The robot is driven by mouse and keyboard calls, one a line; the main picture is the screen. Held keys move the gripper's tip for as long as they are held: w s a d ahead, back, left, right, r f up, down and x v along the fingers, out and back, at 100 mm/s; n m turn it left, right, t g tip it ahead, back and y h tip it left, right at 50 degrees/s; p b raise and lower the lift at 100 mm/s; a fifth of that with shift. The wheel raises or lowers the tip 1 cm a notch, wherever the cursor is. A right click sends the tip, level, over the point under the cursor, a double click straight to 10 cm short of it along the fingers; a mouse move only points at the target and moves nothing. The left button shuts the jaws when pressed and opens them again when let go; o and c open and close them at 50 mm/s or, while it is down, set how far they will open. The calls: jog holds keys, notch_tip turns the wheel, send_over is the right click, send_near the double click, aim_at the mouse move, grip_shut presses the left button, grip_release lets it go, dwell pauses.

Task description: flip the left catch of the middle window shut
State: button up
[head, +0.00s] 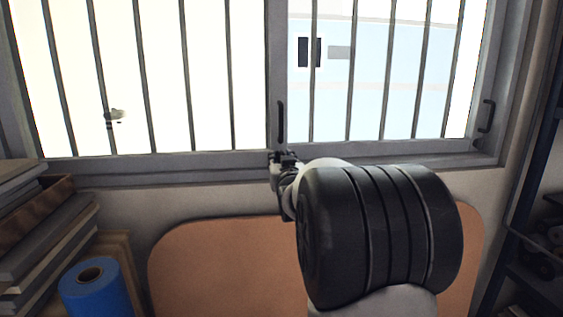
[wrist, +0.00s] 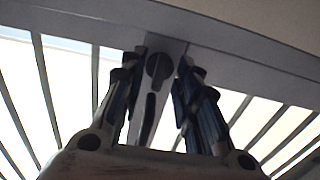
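The barred window (head: 200,158) has a dark catch (head: 281,122) on its central upright, its lever pointing up in the head view. A second dark catch (head: 487,115) sits on the right upright. My gripper (head: 284,157) is at the foot of the central upright, just below the lever. In the wrist view, the central catch shows as a round dark hub (wrist: 159,66) with a curved lever (wrist: 147,118). My gripper's fingers (wrist: 161,62) stand apart on either side of it, with gaps visible. Whether either finger touches it I cannot tell. The lower part of the central catch is hidden in the head view.
Vertical bars (head: 187,75) cross the panes behind the catch. An orange-brown panel (head: 215,265) leans below the sill. A blue roll (head: 95,290) and stacked boards (head: 45,235) are at left. A dark shelf (head: 535,230) stands at right.

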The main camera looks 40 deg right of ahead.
jog(key=v, duration=1.2)
jog(key=shift+s, duration=0.1)
